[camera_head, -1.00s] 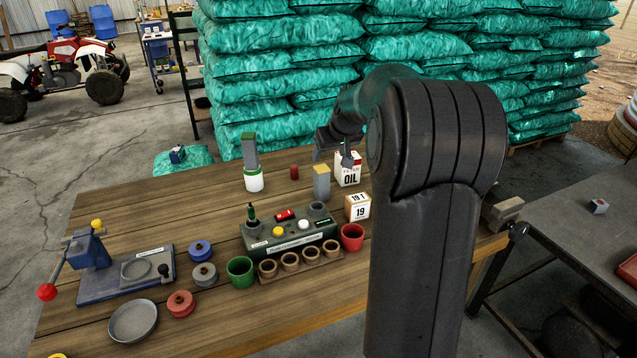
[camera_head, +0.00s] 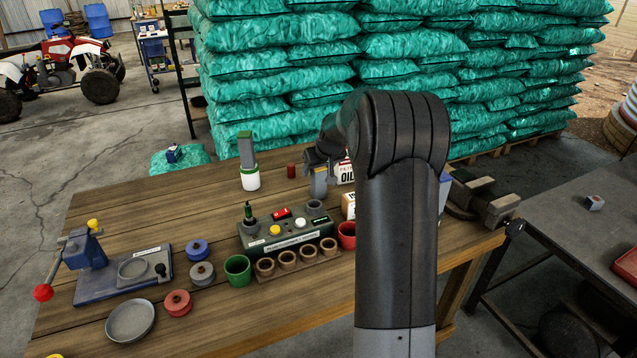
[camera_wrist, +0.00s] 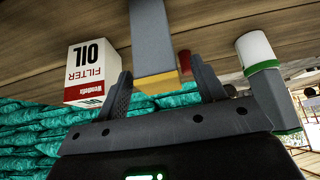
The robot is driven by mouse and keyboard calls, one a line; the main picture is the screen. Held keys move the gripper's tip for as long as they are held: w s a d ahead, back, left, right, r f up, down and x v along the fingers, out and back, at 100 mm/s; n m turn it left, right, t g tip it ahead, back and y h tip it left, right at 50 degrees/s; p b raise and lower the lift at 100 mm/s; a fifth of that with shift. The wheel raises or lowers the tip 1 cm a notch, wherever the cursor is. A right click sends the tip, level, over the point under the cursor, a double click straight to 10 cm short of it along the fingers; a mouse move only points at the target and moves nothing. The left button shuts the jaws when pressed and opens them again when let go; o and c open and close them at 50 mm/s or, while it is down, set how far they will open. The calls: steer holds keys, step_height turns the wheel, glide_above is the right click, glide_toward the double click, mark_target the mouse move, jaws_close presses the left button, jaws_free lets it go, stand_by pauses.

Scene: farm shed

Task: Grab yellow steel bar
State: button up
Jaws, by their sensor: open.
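The yellow steel bar (camera_head: 319,184) is a grey upright block with a yellow end, standing on the wooden bench beside the oil filter box. Gaps show between the bar and the fingers on both sides.
The oil filter box (camera_wrist: 90,72) stands close on one side of the bar. A grey bar with a green top (camera_head: 246,148) in a white cup, and a small red cylinder (camera_head: 291,171), stand on the other side. A control box (camera_head: 285,235) lies in front. Stacked teal bags (camera_head: 270,70) rise behind.

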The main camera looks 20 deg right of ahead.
jaws_close()
stand_by(0.7)
